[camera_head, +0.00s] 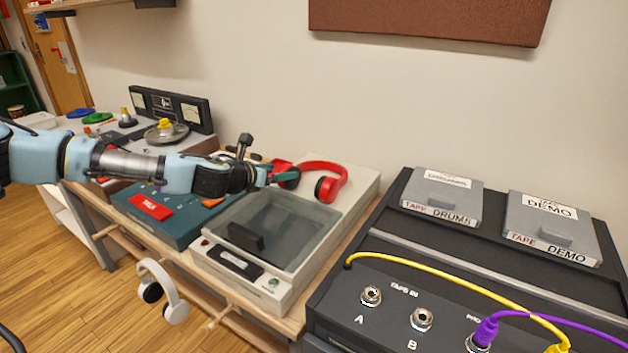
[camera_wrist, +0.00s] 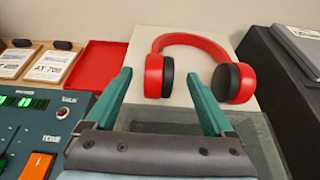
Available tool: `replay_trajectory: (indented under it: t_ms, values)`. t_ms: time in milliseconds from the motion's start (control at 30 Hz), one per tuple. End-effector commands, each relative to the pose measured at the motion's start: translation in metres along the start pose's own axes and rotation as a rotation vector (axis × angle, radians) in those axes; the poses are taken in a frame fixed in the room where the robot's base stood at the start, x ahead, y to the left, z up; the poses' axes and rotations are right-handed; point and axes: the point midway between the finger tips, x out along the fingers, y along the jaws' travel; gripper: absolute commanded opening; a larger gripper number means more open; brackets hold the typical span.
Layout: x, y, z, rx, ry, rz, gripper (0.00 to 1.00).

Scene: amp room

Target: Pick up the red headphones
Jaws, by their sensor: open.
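The red headphones (camera_head: 329,180) have a red band and black ear pads. They rest on the pale rear top of a box-shaped machine (camera_head: 356,187). In the wrist view, the headphones (camera_wrist: 200,42) lie ahead of my gripper, with both ear cups towards it. My gripper (camera_head: 290,176) is just left of the headphones in the head view, close to the left ear cup. Whether a finger touches the headphones I cannot tell.
A dark glass lid (camera_head: 285,228) covers the machine's front. A teal device (camera_head: 165,215) stands to its left, beside a red tray (camera_wrist: 92,66). White headphones (camera_head: 161,289) hang at the table's front. A black amp (camera_head: 400,260) with yellow and purple cables stands right. The wall is behind.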

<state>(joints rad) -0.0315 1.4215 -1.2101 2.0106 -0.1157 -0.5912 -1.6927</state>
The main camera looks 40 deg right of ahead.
Motion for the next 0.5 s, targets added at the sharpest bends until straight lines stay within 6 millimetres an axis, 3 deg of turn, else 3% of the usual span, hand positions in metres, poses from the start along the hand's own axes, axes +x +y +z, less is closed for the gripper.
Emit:
replay_trajectory:
  t_ms: [500]
  values:
    - [0.058, -0.001, -0.001, 0.0, 0.002, -0.001, 0.88]
